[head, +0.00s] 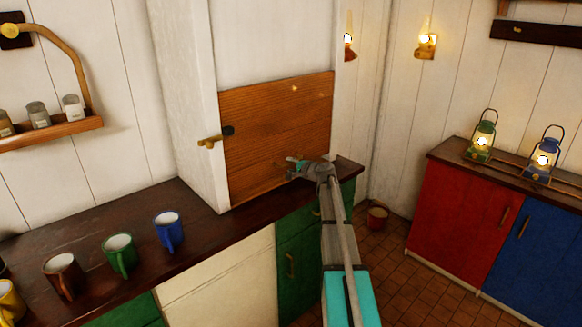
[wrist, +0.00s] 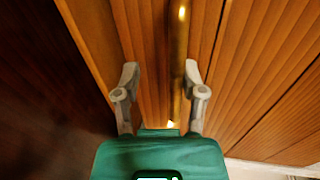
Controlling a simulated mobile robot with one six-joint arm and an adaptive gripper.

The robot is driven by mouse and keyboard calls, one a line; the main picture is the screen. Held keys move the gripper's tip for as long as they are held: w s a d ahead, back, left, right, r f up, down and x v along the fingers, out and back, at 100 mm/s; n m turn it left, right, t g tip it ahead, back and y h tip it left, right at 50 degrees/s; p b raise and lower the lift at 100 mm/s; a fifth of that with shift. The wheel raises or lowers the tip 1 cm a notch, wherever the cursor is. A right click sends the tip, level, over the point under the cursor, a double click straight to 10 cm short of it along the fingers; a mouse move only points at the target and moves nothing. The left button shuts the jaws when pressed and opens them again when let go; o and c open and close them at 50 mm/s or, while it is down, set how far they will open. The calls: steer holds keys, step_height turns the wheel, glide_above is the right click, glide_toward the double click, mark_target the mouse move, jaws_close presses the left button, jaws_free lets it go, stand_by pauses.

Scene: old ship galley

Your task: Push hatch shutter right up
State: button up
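The hatch shutter (head: 268,125) is a brown wooden panel in the white wall, its lower edge near the dark counter. My gripper (head: 291,166) is in front of the shutter's lower right part. In the wrist view, my gripper (wrist: 161,72) is open, its fingers well apart. A brass bar (wrist: 178,50) runs along the shutter's planks (wrist: 250,50) there, between the fingers and closer to the right one. I cannot tell whether either finger touches it. In the head view my gripper hides that part of the shutter.
A brass catch (head: 209,142) with a dark end sits at the shutter's left edge. Several mugs, including a blue one (head: 168,231), stand on the counter (head: 205,245) to the left.

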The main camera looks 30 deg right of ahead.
steer(key=shift+s, duration=0.1)
stand_by(0.3)
steer(key=p+v, duration=0.3)
steer(key=v, duration=1.2)
steer(key=shift+s+r, duration=0.15)
steer(key=shift+s, duration=0.15)
stand_by(1.6)
steer(key=shift+d, duration=0.1)
stand_by(0.4)
steer(key=shift+w+a+r+p, duration=0.1)
steer(key=shift+w+r+p, duration=0.15)
steer(key=shift+w, duration=0.2)
steer(key=shift+w+a+r+p, duration=0.1)
steer(key=shift+w+r+p, duration=0.1)
steer(key=shift+w, duration=0.25)
steer(key=shift+w+f, duration=0.1)
steer(key=shift+w, duration=0.05)
steer(key=b+x, duration=0.2)
steer(key=x, duration=1.1)
steer(key=shift+w+a+f+b, duration=0.1)
steer(key=shift+w+f+b, duration=0.05)
steer(key=shift+w+b, duration=0.15)
